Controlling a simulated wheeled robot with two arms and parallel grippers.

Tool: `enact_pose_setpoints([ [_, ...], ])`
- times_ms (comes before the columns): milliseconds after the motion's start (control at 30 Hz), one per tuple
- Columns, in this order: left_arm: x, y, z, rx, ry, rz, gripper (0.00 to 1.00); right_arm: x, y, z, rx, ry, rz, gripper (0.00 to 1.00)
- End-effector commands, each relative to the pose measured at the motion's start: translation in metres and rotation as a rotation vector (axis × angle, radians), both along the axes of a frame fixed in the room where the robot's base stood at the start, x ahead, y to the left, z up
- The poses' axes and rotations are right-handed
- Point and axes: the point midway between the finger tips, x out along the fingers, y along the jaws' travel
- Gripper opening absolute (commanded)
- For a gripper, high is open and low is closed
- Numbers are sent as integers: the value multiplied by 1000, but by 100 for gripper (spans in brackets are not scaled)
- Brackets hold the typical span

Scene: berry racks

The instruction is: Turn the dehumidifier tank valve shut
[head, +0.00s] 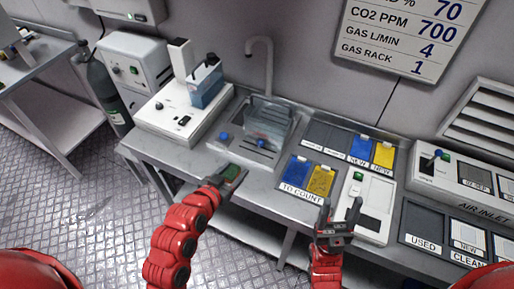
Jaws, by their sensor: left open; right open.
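A blue-tinted clear tank (207,88) sits on a white machine (178,112) at the back left of the counter. My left gripper (231,176) is at the counter's front edge, in front of the sink and well apart from the tank. A small green patch shows at its tips; I cannot tell what it is. My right gripper (340,213) is open and empty, fingers apart, in front of the white device with a green button (374,192).
A sink (266,122) with a tall faucet (262,62) and blue knobs (223,136) lies between the tank and the card trays (300,178). An air inlet box (465,180) stands right. A gas cylinder (103,88) stands left. The floor at left is clear.

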Motion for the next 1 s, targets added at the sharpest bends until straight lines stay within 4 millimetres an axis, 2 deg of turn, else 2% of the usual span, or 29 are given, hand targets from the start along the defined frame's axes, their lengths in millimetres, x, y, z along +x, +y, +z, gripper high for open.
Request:
enact_pose_setpoints([
  [33, 4, -2, -7, -1, -4, -1, 60, 0, 0, -11, 0, 0, 0, 61],
  [167, 19, -9, -17, -3, -5, -1, 60, 0, 0, -35, 0, 0, 0, 61],
  [267, 34, -16, -11, -4, -3, -1, 60, 0, 0, -20, 0, 0, 0, 61],
  [700, 99, -45, -42, -3, -2, 2, 60, 0, 0, 0, 0, 0, 0, 61],
  [1000, 132, -59, -58, -3, -2, 2, 60, 0, 0, 9, 0, 0, 0, 61],
])
